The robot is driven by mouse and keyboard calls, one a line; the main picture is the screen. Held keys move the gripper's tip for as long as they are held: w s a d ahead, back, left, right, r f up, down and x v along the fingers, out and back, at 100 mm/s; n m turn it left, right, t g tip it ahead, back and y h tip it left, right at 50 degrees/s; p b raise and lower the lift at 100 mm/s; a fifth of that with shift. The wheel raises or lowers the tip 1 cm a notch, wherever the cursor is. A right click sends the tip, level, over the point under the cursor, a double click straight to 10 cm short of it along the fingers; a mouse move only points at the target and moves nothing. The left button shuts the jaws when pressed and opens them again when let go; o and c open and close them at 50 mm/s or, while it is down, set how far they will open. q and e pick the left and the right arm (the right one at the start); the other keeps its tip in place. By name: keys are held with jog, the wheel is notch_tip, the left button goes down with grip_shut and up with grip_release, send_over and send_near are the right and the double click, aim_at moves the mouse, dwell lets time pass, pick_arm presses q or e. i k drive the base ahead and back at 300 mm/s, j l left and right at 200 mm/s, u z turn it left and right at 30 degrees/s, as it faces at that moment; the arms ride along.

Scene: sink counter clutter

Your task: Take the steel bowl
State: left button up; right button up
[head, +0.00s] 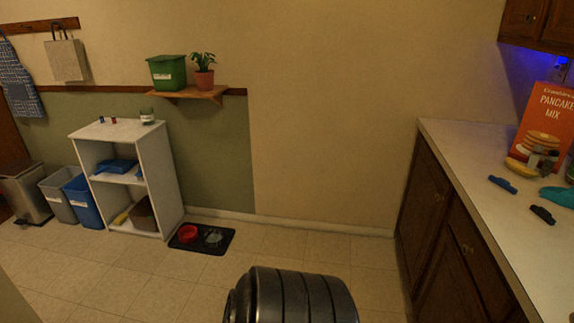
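A small greyish round thing (213,238), which looks like the steel bowl, is on a black mat (227,247) on the floor, below and left of the middle of the head view. It is small and dark, so its inside is hard to make out. A red bowl (188,233) sits to its left on the same mat. Neither of my grippers shows in the head view.
A white shelf unit (158,165) stands just left of the mat, with bins (84,200) further left. A counter (480,185) with a pancake mix box (545,125) runs along the right. The tiled floor (325,247) between them is open.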

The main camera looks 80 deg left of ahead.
aim_at(213, 238)
jog(key=u, duration=3.4)
jog(key=i+l, duration=0.3)
jog(key=i, duration=0.2)
jog(key=i+l, duration=0.3)
jog(key=i, duration=0.15)
jog(key=i+l+u, duration=0.1)
jog(key=i+l, duration=0.2)
jog(key=i, duration=0.2)
